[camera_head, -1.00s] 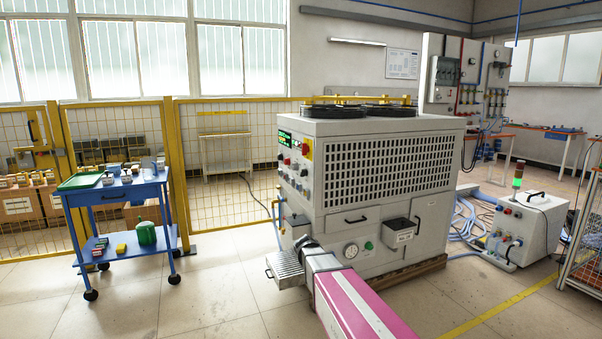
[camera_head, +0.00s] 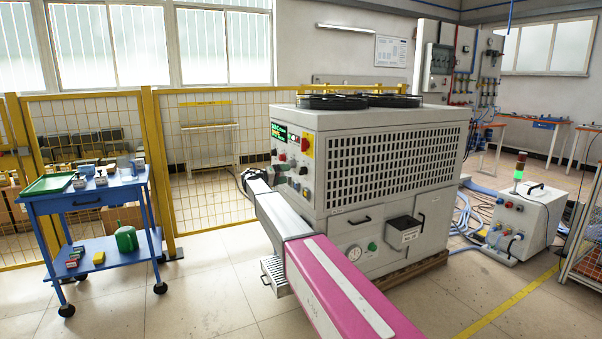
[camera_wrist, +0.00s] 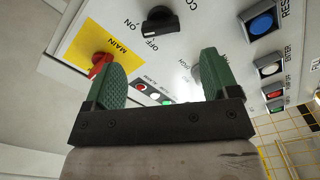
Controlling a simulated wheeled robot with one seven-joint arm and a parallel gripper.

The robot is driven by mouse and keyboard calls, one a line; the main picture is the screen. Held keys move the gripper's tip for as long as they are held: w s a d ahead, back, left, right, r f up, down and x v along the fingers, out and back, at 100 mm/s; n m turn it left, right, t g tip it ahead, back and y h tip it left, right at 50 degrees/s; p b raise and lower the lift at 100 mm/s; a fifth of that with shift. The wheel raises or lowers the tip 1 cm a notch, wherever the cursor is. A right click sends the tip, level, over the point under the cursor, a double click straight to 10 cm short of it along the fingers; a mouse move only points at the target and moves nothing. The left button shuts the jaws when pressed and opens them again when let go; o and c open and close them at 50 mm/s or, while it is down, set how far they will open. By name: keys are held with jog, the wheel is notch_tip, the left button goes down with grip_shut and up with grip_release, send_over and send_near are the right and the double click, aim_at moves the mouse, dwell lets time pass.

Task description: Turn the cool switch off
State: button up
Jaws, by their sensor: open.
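In the wrist view a black rotary knob (camera_wrist: 160,20) sits on the white panel at the top, with ON and OFF marks beside it and a label cut off after "CO". Which mark it points to is unclear. My gripper (camera_wrist: 162,66) is open and empty, its green fingers below the knob and apart from it. In the head view my gripper (camera_head: 248,180) is at the left, front side of the white machine (camera_head: 345,215), near its control panel (camera_head: 284,155). The knob cannot be made out there.
A red MAIN switch (camera_wrist: 100,64) on a yellow plate is close to the left finger. A blue RESET button (camera_wrist: 262,24) and other buttons are at right. A pale knob is partly behind the right finger. A blue cart (camera_head: 85,200) and yellow fence (camera_head: 160,165) stand left.

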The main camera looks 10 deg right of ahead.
aim_at(300, 171)
jog(key=x, duration=0.9)
jog(key=shift+d+f, duration=0.1)
jog(key=shift+d, duration=0.05)
jog(key=c, duration=0.9)
